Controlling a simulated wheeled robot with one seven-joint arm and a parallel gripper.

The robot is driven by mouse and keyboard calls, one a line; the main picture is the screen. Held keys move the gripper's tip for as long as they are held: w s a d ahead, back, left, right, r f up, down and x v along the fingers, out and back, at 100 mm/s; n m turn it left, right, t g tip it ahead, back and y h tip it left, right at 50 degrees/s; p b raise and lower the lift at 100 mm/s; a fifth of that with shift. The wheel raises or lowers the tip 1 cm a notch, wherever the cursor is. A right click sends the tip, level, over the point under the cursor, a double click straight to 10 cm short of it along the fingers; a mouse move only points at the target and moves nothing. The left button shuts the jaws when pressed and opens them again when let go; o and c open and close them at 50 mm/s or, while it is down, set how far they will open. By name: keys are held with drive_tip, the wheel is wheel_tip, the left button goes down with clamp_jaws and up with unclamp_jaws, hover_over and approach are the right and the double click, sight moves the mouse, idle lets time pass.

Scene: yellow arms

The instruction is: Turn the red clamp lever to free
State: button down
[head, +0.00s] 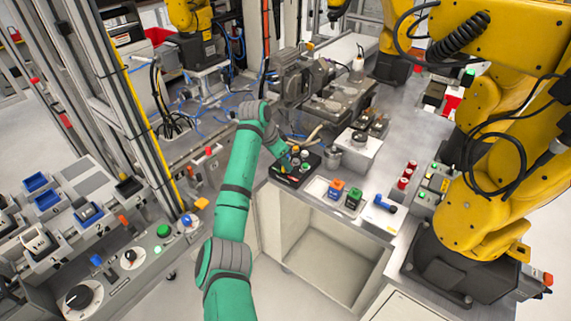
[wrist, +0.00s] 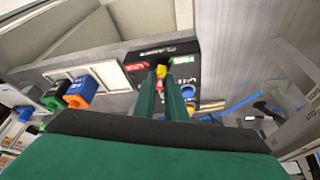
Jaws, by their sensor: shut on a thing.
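The black clamp panel (head: 306,163) lies on the grey bench, in the middle of the head view. In the wrist view the black panel (wrist: 190,72) carries a red label (wrist: 138,66) on the left and a green label (wrist: 181,59) on the right. My gripper (wrist: 160,74) points down at the panel, its two green fingers close together. A small red and yellow part of the clamp lever (wrist: 161,70) shows between the fingertips, between the two labels. The fingers hide most of the lever. In the head view my gripper (head: 288,164) is over the panel's left part.
An orange block (head: 336,188) and a green-topped dark block (head: 353,198) stand right of the panel. A blue piece (head: 385,203) lies farther right. A metal cylinder on a pale block (head: 358,146) stands behind. A large yellow robot arm (head: 485,205) occupies the right side.

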drive_tip(key=m+g, duration=0.1)
drive_tip(key=m, duration=0.1)
drive_tip(key=m+g, duration=0.1)
drive_tip(key=m, duration=0.1)
drive_tip(key=shift+w+a+m+h, duration=0.1)
drive_tip(key=shift+w+m+h, duration=0.05)
drive_tip(key=shift+m+h, duration=0.2)
drive_tip(key=shift+m, duration=0.25)
drive_tip(key=c, duration=1.8)
unclamp_jaws()
drive_tip(key=shift+r, duration=0.1)
drive_tip(key=v, duration=1)
drive_tip(key=shift+r, duration=0.3)
drive_tip(key=shift+a, duration=0.15)
